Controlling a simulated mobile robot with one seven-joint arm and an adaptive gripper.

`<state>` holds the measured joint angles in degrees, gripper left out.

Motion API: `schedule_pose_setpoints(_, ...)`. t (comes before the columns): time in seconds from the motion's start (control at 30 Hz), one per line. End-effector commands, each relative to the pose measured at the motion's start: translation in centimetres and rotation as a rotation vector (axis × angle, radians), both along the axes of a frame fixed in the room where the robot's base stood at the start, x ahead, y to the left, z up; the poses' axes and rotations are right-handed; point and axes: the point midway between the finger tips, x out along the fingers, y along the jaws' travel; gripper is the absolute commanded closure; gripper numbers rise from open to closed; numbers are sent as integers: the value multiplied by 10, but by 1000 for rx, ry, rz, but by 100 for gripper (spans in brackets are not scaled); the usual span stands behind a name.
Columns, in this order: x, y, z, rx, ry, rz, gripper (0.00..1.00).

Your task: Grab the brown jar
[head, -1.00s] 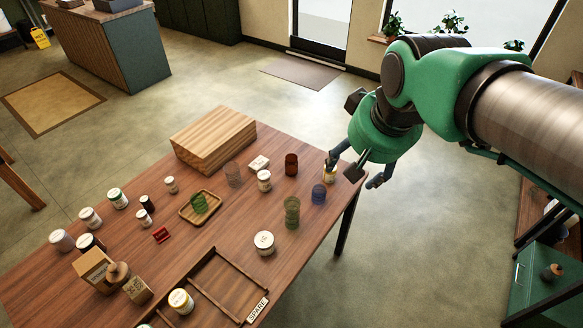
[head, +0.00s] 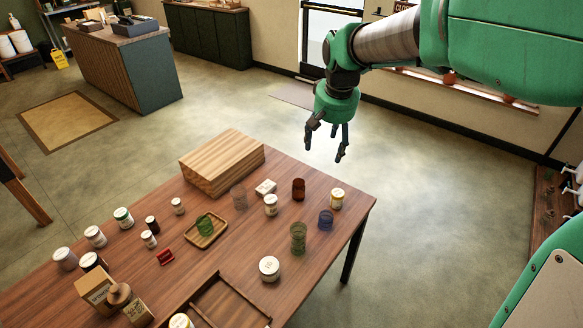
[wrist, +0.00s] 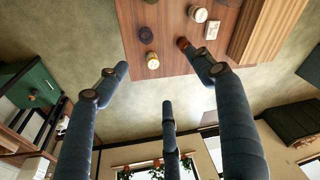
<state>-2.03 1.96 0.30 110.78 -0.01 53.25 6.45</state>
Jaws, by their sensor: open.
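A brown, amber-tinted jar (head: 299,189) stands upright on the wooden table's far right part. It also shows in the wrist view (wrist: 183,43), partly behind a fingertip. A smaller dark brown jar with a pale label (head: 152,223) stands at the table's left; I cannot tell for certain which is the task's jar. My gripper (head: 326,143) is open and empty, pointing down, above and beyond the table's far edge. In the wrist view its three fingers (wrist: 163,78) are spread, apart from all objects.
A white jar (head: 271,205) and small white box (head: 265,187) stand left. A wooden box (head: 222,162) rises behind. Floor beyond the table is clear.

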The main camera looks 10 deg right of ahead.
Motion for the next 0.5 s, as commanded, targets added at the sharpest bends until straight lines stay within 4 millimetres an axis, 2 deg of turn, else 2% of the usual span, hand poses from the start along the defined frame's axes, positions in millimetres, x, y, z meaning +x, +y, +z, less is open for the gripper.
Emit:
schedule_pose_setpoints(0.1,28,3,-19,1,24,-6,32)
schedule_pose_setpoints(0.27,64,7,-44,3,52,-14,32)
schedule_pose_setpoints(0.5,114,14,-90,4,96,-27,32)
